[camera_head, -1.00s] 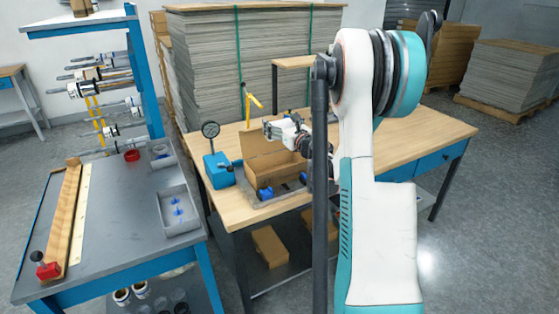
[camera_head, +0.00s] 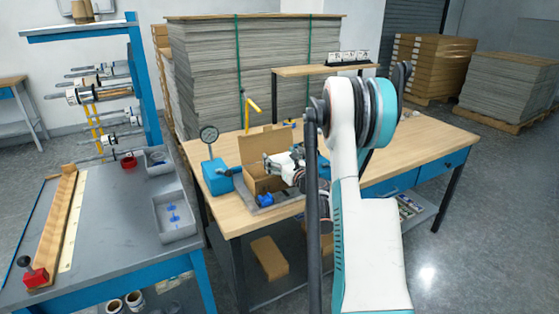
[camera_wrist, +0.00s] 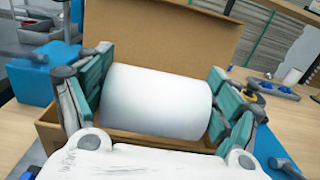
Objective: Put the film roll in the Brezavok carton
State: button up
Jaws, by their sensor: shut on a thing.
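The film roll (camera_wrist: 158,101) is a white cylinder in the wrist view, lying sideways between the two teal-padded fingers. My gripper (camera_wrist: 155,98) is shut on the roll at its two ends. It holds the roll over the opening of an open brown carton (camera_wrist: 200,37), whose raised flap stands behind it. In the head view the carton (camera_head: 262,150) stands on the wooden table, with my gripper (camera_head: 284,166) at its right front. The roll cannot be made out there. I cannot read a name on the carton, nor tell whether the roll is below its rim.
A blue device with a round gauge (camera_head: 216,178) stands close left of the carton. A blue clamp (camera_head: 265,199) sits at the carton's front. A yellow-handled tool (camera_head: 252,107) rises behind it. The wooden table (camera_head: 425,143) is clear at the right.

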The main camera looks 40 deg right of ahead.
jog(key=shift+f, duration=0.35)
jog(key=o, duration=1.1)
jog(key=shift+r, duration=0.5)
jog(key=v, duration=1.2)
